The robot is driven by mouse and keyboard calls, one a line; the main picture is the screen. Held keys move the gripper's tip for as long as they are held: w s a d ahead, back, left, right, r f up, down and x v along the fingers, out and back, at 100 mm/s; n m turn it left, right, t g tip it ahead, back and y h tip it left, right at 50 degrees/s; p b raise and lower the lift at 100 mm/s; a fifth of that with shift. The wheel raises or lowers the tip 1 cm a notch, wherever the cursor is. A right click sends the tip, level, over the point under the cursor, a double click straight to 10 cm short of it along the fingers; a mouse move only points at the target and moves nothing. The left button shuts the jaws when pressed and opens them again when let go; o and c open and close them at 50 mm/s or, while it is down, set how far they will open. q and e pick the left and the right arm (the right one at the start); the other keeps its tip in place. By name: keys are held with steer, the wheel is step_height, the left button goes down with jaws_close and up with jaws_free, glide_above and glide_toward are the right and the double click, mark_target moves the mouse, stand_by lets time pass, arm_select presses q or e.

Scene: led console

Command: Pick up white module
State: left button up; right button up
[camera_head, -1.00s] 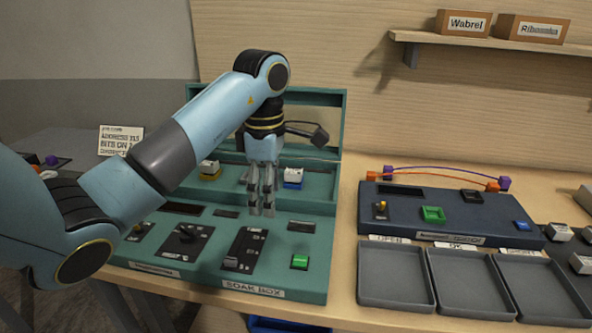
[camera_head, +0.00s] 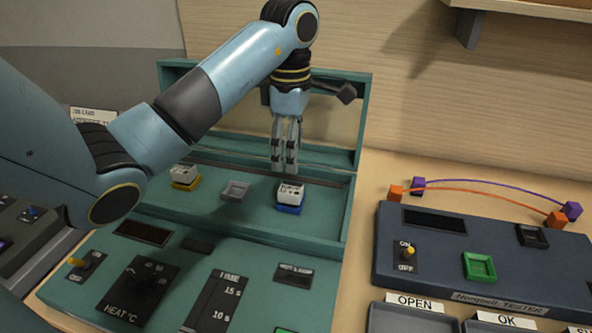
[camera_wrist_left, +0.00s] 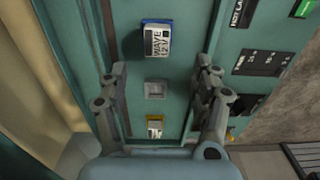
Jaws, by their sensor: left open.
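A white module (camera_head: 291,191) with dark print sits in a blue socket (camera_head: 289,209) on the teal box's rear ledge; it also shows in the left wrist view (camera_wrist_left: 158,42). A second white module (camera_head: 183,173) sits in a yellow socket (camera_head: 186,186) to the left, and it shows at the bottom of the wrist view (camera_wrist_left: 155,122). My left gripper (camera_head: 284,168) is open and empty, pointing down. In the head view its fingertips appear just above the module in the blue socket; in the wrist view that module lies beyond the fingertips. My right gripper is not in view.
A grey socket (camera_head: 235,190) between the two modules looks empty. The teal box (camera_head: 258,264) has a raised frame behind the ledge and knobs and sliders in front. A dark blue tester (camera_head: 450,255) with orange and purple leads stands at right. Grey trays (camera_head: 405,318) lie before it.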

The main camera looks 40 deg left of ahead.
arm_select(q)
steer(key=b, duration=0.5)
glide_above(292, 188)
steer(key=f, duration=0.4)
steer(key=shift+s+d+f, duration=0.15)
steer(key=shift+s+f, duration=0.15)
steer(key=shift+f, duration=0.4)
steer(key=shift+w+f+b, duration=0.15)
steer(key=shift+f+b, duration=0.55)
steer(key=shift+b, duration=0.2)
steer(key=f+b, duration=0.1)
steer(key=f, duration=0.2)
steer(key=shift+w+f+b, duration=0.1)
steer(key=shift+w+b, duration=0.1)
steer(key=shift+b, duration=0.1)
steer(key=shift+f, duration=0.2)
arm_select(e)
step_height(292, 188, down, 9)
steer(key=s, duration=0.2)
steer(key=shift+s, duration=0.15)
arm_select(q)
steer(key=shift+c, duration=1.1)
steer(key=c, duration=1)
steer(key=shift+c, duration=0.2)
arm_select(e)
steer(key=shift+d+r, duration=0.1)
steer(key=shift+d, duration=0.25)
